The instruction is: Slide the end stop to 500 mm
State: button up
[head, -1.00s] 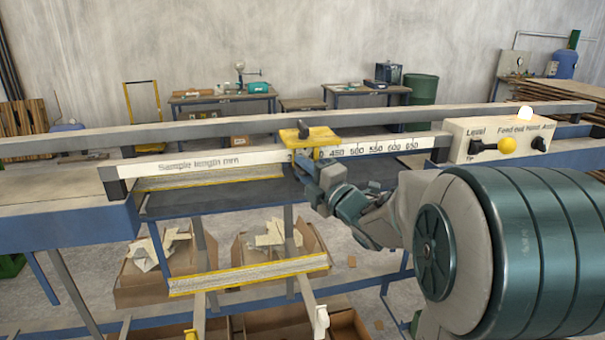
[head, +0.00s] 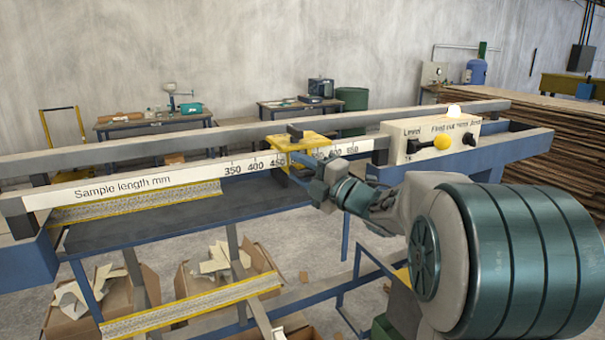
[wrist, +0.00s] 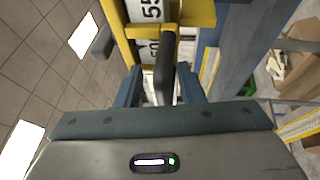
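The yellow end stop (head: 299,143) sits on the white sample-length scale (head: 130,187) in the head view. Its frame covers the stretch between the 450 mark and the 600 mark. The wrist view shows the yellow frame (wrist: 198,14) around a number beginning 55, with another, partly hidden number below. A dark handle (wrist: 165,68) sticks out from the stop. My gripper (head: 318,185) is at the front of the stop. In the wrist view my gripper (wrist: 160,82) has its fingers apart, straddling the handle, with a gap visible beside it. Any contact is unclear.
A control box (head: 429,141) with a yellow knob stands right of the scale. A grey rail (head: 120,152) runs behind.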

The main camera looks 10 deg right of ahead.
jog(key=shift+f, duration=0.1)
dwell(0.3)
jog(key=shift+d, duration=0.1)
jog(key=shift+s+d+f, duration=0.1)
jog(key=shift+s+f, duration=0.05)
jog(key=b+v, duration=0.3)
jog(key=v, duration=1)
jog(key=shift+s, duration=0.25)
